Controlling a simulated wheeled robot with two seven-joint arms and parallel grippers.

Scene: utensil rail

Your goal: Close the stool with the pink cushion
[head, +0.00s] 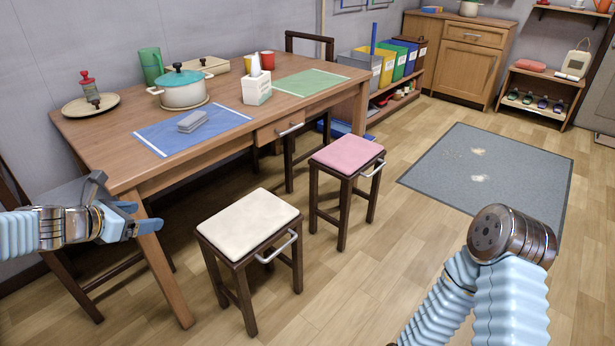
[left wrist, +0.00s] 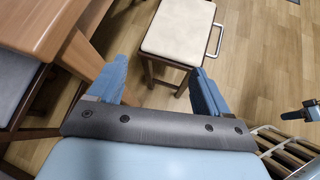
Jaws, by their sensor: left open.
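The stool with the pink cushion (head: 347,153) stands upright on dark legs in front of the table, near its drawer, in the head view. A silver handle (head: 373,169) is on its right side. My left gripper (head: 142,219) is open and empty at the table's near left corner, well left of the pink stool and apart from it. In the left wrist view its two blue fingers (left wrist: 160,88) are spread, with a cream stool beyond them. The pink stool does not show there. My right arm's wrist is at the lower right of the head view; its fingers are not visible.
The cream-cushioned stool (head: 248,223) stands between my left gripper and the pink stool. The wooden table (head: 235,140) holds a pot (head: 183,92), tissue box (head: 257,88) and mats. A grey rug (head: 490,175) lies right, with open floor around it.

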